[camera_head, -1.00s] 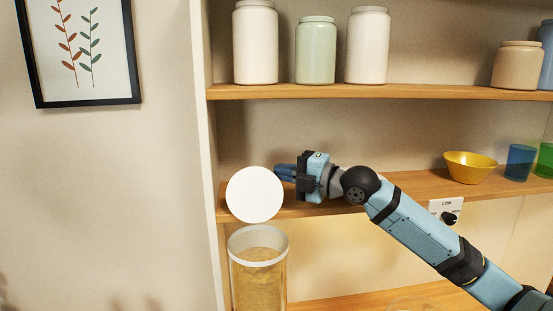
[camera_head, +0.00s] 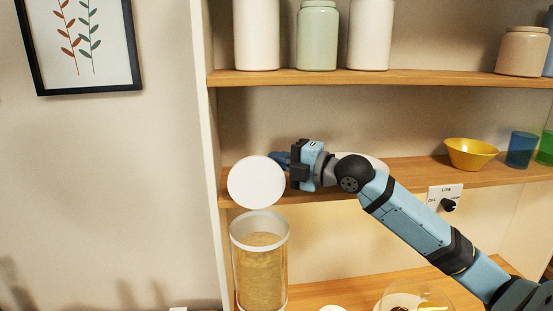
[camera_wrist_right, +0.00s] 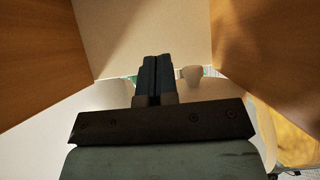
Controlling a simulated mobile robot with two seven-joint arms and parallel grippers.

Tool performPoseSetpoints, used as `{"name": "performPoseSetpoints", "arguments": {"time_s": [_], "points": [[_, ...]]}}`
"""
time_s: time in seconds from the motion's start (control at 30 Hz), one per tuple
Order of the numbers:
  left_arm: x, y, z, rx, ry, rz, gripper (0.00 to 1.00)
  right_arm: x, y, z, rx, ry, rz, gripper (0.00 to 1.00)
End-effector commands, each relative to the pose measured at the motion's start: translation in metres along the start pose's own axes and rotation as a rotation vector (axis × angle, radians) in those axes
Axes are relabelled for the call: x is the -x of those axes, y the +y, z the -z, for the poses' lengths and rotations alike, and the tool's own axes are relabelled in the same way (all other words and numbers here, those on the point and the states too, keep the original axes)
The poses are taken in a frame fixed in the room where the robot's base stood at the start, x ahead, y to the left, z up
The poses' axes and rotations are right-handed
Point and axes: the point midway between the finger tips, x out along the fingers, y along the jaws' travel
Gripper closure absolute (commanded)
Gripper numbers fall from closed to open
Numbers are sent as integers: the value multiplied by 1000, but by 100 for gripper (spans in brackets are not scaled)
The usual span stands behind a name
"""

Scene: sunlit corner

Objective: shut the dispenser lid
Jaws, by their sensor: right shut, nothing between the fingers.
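The dispenser (camera_head: 262,275) is a clear cylinder with a white rim, filled with golden grain-like contents, at the lower middle of the head view. Its round white lid (camera_head: 256,182) stands raised above the rim, its flat face toward the head camera, so the dispenser is open. My right gripper (camera_head: 277,159) is shut and empty at the lid's upper right edge. Its fingertips reach the lid's outline and seem partly behind it; I cannot tell whether they touch. The right wrist view shows the shut fingers (camera_wrist_right: 153,75) too. My left gripper is not in view.
Wooden shelves surround the arm. The upper shelf (camera_head: 400,79) holds several jars. The middle shelf holds a yellow bowl (camera_head: 470,153), a blue cup (camera_head: 521,149) and a green cup (camera_head: 546,149). A knob panel (camera_head: 445,198) is below it. A clear bowl (camera_head: 412,297) sits lower right.

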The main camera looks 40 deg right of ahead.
Motion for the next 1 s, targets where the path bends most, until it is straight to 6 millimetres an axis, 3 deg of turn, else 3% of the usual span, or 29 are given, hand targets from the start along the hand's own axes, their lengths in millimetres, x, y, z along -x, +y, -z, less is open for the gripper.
{"name": "performPoseSetpoints", "arguments": {"time_s": [0.63, 1.0], "points": [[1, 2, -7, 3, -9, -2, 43, 19, 0, 27, 1, 0, 0, 100], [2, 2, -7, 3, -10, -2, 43, 18, 1, 26, 0, -1, 0, 100]]}}
